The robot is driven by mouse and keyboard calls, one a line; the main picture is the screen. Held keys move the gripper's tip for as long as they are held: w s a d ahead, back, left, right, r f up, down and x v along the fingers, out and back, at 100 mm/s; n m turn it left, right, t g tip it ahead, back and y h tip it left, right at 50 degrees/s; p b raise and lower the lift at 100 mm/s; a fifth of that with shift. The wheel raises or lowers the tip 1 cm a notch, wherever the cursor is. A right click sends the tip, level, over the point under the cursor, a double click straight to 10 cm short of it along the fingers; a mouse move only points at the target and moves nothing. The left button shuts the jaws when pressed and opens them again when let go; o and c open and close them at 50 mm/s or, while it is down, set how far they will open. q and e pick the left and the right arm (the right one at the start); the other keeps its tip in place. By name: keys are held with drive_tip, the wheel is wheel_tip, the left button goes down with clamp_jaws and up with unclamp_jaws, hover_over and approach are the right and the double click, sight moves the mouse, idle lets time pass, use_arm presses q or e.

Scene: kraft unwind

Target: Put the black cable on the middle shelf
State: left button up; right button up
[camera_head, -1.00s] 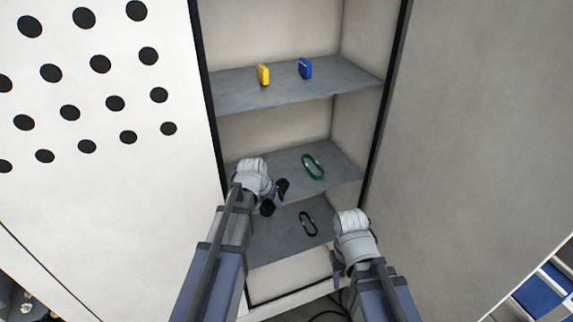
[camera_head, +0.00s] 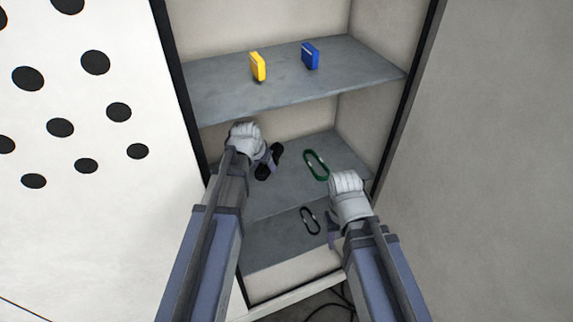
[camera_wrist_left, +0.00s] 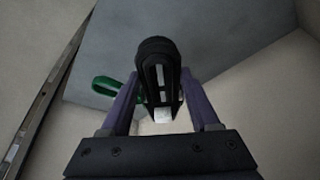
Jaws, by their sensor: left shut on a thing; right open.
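A thick black cable (camera_head: 270,161), bundled into a long loop, is in my left gripper (camera_head: 266,163). In the left wrist view the cable (camera_wrist_left: 158,62) stands between the two purple fingers (camera_wrist_left: 158,103), which are shut on it. In the head view it shows over the left part of the middle shelf (camera_head: 290,186); whether it touches the shelf I cannot tell. My right gripper (camera_head: 333,233) is open and empty, in front of the lower shelf's right side. Its fingers are partly hidden by its wrist.
A green loop (camera_head: 307,158) lies on the middle shelf, right of the held cable. A thinner black loop (camera_head: 303,222) lies on the lower shelf (camera_head: 270,245). A yellow box (camera_head: 258,66) and a blue box (camera_head: 310,56) stand on the upper shelf (camera_head: 215,92). Cabinet walls flank the shelves.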

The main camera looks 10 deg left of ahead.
sight(258, 175)
use_arm(q)
drive_tip(key=shift+f+b, duration=4.95)
drive_tip(key=shift+b, duration=0.05)
drive_tip(key=shift+f, duration=0.25)
drive_tip(key=o, duration=1.4)
drive_tip(key=shift+r, duration=0.1)
drive_tip(key=p+v, duration=1.1)
drive_tip(key=v, duration=0.1)
drive_tip(key=shift+w+r, duration=0.1)
drive_tip(key=shift+r, duration=0.15)
drive_tip(key=s+d+g, duration=0.1)
drive_tip(key=s+d, duration=0.4)
drive_tip(key=s+d+f+m+g+y, duration=0.1)
drive_tip(key=s+d+g, duration=0.1)
drive_tip(key=s+d, duration=0.3)
drive_tip(key=s+d+g+y, duration=0.1)
drive_tip(key=s+d+g, duration=0.1)
drive_tip(key=s+d, duration=0.3)
drive_tip(key=shift+s+f, duration=0.2)
drive_tip(key=shift+s, duration=0.35)
drive_tip(key=shift+s+f, duration=0.15)
drive_tip(key=shift+s, duration=0.4)
